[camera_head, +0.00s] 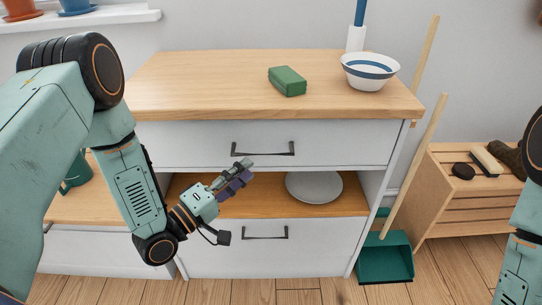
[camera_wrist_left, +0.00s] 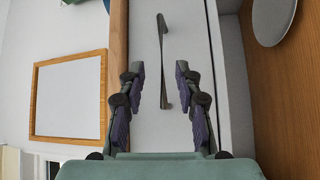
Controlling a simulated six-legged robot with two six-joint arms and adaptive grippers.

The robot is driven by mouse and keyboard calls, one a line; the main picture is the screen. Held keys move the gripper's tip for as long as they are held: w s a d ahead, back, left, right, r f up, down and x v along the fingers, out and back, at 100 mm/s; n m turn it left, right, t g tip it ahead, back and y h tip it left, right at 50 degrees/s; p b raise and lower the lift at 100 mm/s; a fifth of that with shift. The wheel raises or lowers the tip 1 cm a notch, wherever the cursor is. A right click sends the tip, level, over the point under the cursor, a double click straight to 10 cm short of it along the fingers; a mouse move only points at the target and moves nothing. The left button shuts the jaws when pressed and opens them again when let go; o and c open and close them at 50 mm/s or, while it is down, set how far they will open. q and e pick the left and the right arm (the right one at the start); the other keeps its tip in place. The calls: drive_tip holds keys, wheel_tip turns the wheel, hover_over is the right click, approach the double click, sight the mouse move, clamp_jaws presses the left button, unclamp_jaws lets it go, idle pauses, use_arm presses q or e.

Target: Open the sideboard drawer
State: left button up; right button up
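The white sideboard has a wooden top (camera_head: 200,80) and an upper drawer (camera_head: 330,150) that looks shut. Its dark bar handle (camera_head: 262,149) is at the middle of the drawer front. My left gripper (camera_head: 245,170) is just below and left of the handle in the head view, apart from it as far as I can tell. In the left wrist view my left gripper (camera_wrist_left: 159,72) is open and empty, fingers spread. The handle (camera_wrist_left: 163,60) lies lengthwise in line with the gap between them. My right arm shows at the right edge; its gripper is out of frame.
A green block (camera_head: 287,81) and a striped bowl (camera_head: 370,72) stand on the top. A white plate (camera_head: 314,187) rests on the open shelf below the drawer. A lower front has another handle (camera_head: 265,237). A dustpan (camera_head: 385,260) and a wooden rack (camera_head: 470,190) are at right.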

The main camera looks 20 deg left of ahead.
sight(264, 154)
use_arm(q)
drive_tip(key=shift+n, duration=0.3)
drive_tip(key=b+x, duration=0.2)
drive_tip(key=x, duration=0.5)
drive_tip(key=shift+w+a+f, duration=0.15)
drive_tip(key=shift+w, duration=0.3)
drive_tip(key=shift+c, duration=0.4)
clamp_jaws()
